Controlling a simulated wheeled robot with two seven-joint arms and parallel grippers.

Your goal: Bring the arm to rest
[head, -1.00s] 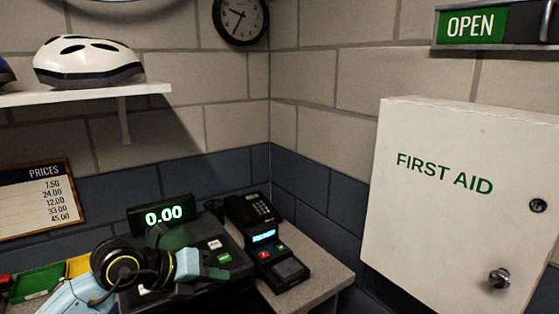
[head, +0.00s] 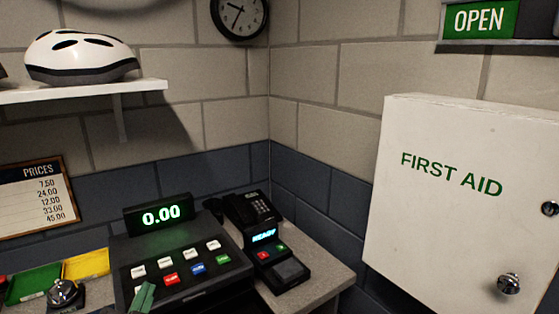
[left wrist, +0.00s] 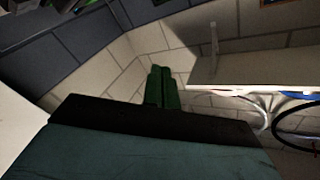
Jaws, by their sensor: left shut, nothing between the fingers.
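My left gripper (head: 143,298) shows only as green fingers at the bottom edge of the head view, in front of the cash register (head: 184,270). In the left wrist view its green fingers (left wrist: 161,88) lie side by side, shut with nothing between them. The rest of my left arm is out of the head view. My right gripper is in neither view.
A card terminal (head: 276,262) and a phone (head: 250,209) stand right of the register on the grey counter (head: 325,268). A bell (head: 64,292) stands at left. A first aid cabinet (head: 450,230) juts out at right. A shelf (head: 75,92) holds a helmet (head: 82,57).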

